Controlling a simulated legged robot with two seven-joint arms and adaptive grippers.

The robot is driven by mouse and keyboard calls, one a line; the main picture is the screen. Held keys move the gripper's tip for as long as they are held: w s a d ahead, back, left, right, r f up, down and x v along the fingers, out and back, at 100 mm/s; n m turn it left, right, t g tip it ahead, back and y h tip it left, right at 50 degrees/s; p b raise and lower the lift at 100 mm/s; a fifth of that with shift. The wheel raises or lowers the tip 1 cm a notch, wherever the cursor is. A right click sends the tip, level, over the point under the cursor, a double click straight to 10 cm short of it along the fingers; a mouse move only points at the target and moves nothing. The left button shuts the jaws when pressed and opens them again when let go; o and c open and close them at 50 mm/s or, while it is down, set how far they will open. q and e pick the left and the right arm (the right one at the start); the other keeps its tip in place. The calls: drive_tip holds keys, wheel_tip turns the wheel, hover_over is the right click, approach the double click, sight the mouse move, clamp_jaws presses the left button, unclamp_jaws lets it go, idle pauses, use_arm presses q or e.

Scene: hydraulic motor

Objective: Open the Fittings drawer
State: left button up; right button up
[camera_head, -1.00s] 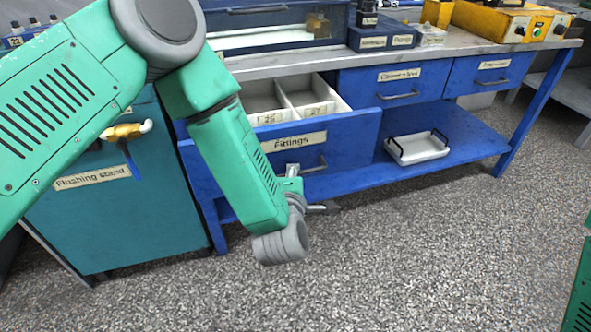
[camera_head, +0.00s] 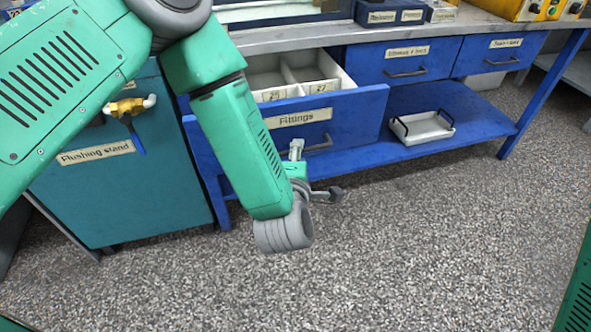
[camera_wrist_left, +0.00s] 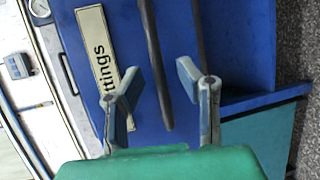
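The Fittings drawer (camera_head: 340,112) stands pulled out under the bench, with its labelled blue front and pale compartments (camera_head: 300,72) showing. Its bar handle (camera_head: 318,144) is partly hidden behind my left gripper. My left gripper (camera_head: 314,172) is in front of the handle, fingers spread. In the left wrist view my left gripper (camera_wrist_left: 160,88) is open, and the dark handle bar (camera_wrist_left: 156,65) lies between the fingers in the picture, with gaps on both sides. I cannot tell how deep the bar sits between them. My right gripper is out of view.
A teal flushing stand (camera_head: 120,190) is left of the drawer. Two shut drawers, one of them the middle drawer (camera_head: 405,62), are to the right. A white tray (camera_head: 424,128) lies on the lower blue shelf (camera_head: 480,120). The speckled floor (camera_head: 420,250) in front is clear.

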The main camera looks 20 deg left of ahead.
use_arm(q)
drive_tip(key=v, duration=0.9)
drive_tip(key=shift+s, duration=0.15)
drive_tip(key=s+a+f+m+g+h+p, duration=0.4)
drive_tip(key=s+a+f+m+g+p, duration=0.35)
drive_tip(key=m, duration=0.65)
drive_tip(key=s+a+f+m+g+p, duration=0.1)
drive_tip(key=s+a+m+g+p, duration=0.1)
drive_tip(key=s, duration=0.5)
drive_tip(key=s+a+f+m+g+y+p, duration=0.1)
drive_tip(key=s+a+m+g, duration=0.4)
drive_tip(key=s, duration=0.3)
drive_tip(key=shift+s+a+m+p, duration=0.2)
drive_tip(key=shift+s+m+p, duration=0.1)
drive_tip(key=shift+m+p, duration=0.1)
drive_tip(key=shift+w+g, duration=0.1)
drive_tip(key=shift+g, duration=0.15)
